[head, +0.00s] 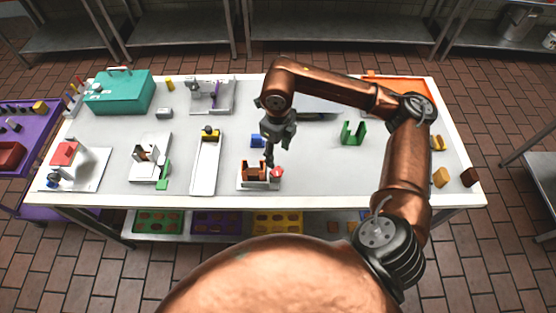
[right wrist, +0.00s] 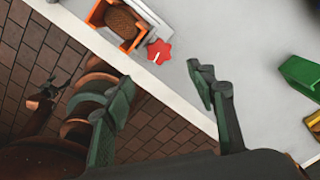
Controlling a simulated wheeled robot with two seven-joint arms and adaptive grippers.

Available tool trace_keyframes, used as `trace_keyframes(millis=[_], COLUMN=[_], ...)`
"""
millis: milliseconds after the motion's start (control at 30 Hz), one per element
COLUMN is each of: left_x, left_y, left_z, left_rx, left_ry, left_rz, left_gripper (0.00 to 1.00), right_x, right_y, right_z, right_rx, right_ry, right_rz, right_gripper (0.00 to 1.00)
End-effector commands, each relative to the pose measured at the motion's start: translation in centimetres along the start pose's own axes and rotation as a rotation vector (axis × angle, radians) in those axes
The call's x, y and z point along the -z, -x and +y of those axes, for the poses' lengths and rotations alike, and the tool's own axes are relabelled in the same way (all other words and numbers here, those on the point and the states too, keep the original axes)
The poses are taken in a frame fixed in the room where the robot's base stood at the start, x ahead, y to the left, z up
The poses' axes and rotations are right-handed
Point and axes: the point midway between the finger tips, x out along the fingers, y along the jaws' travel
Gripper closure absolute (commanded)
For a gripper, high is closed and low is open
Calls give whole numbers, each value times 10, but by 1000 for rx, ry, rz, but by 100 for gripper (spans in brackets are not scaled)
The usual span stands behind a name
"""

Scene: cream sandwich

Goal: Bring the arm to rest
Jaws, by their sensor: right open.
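My right arm (head: 405,165) is copper-coloured and reaches in from the right, bent high over the table. My right gripper (head: 269,158) points down near the front middle of the table, just above or beside a small fixture. In the right wrist view the right gripper (right wrist: 165,105) is open, with nothing between its fingers. The fixture has an orange-brown holder (head: 252,171) with a brown piece in it, and a red knob (head: 277,172) at its right; the knob also shows in the right wrist view (right wrist: 159,51), apart from the fingers.
A white table (head: 330,185) carries a teal toolbox (head: 120,92), several white fixtures, a green bracket (head: 352,133) and an orange tray (head: 400,88). Yellow and brown blocks (head: 441,177) lie at the right. A purple cart (head: 35,133) stands at the left. The front right tabletop is mostly clear.

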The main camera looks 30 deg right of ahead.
Motion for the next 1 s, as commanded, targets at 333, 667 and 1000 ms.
trace_keyframes(millis=[333,667,1000], left_x=[0,0,11], left_y=[0,0,38], left_z=[0,1,0], left_rx=[0,-1,0], left_ry=[0,0,0], left_rz=[0,0,13], left_gripper=[33,33,33], right_x=[0,0,2], right_y=[18,18,62], right_z=[0,0,1], right_rx=[0,0,5], right_ry=[-1,-1,-1], right_rz=[1,1,-11], right_gripper=[49,49,49])
